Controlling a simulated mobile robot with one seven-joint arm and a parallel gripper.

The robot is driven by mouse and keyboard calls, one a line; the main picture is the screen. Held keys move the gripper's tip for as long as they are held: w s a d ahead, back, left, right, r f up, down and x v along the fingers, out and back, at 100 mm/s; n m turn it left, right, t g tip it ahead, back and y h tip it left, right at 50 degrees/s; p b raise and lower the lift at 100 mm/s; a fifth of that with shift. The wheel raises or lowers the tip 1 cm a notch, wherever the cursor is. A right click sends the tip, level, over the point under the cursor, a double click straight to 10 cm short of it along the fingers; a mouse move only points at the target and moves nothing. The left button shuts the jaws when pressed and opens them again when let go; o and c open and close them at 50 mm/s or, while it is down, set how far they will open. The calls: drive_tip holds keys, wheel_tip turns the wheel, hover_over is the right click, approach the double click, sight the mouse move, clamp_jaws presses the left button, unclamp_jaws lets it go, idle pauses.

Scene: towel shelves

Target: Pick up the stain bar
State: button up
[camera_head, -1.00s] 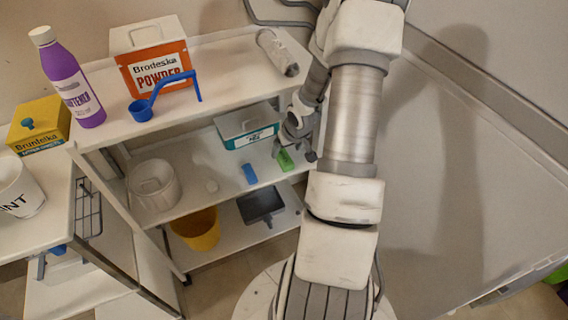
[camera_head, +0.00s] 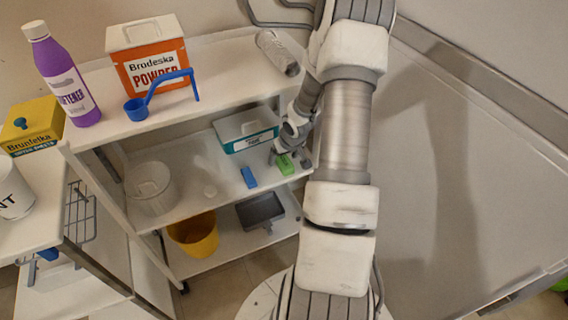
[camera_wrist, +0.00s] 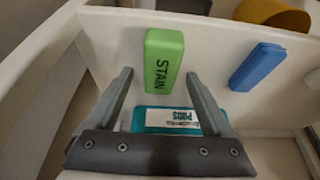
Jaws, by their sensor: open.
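The stain bar is a green block (camera_wrist: 163,62) with "STAIN" on it, lying on the middle shelf. It also shows in the head view (camera_head: 285,165), close to my gripper (camera_head: 290,158). In the wrist view my gripper (camera_wrist: 158,78) is open, with one finger on each side of the bar's near end. The bar lies ahead of and between the fingertips. I cannot tell whether either finger touches it. Nothing is held.
A blue bar (camera_wrist: 258,66) lies to the right of the green one. A teal-and-white pods box (camera_head: 246,130) stands behind on the same shelf. A white canister (camera_head: 150,186) stands at the left. The upper shelf (camera_head: 215,80) overhangs this space.

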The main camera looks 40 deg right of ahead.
drive_tip(key=shift+f, duration=0.2)
drive_tip(key=shift+c, duration=0.2)
clamp_jaws()
idle(0.4)
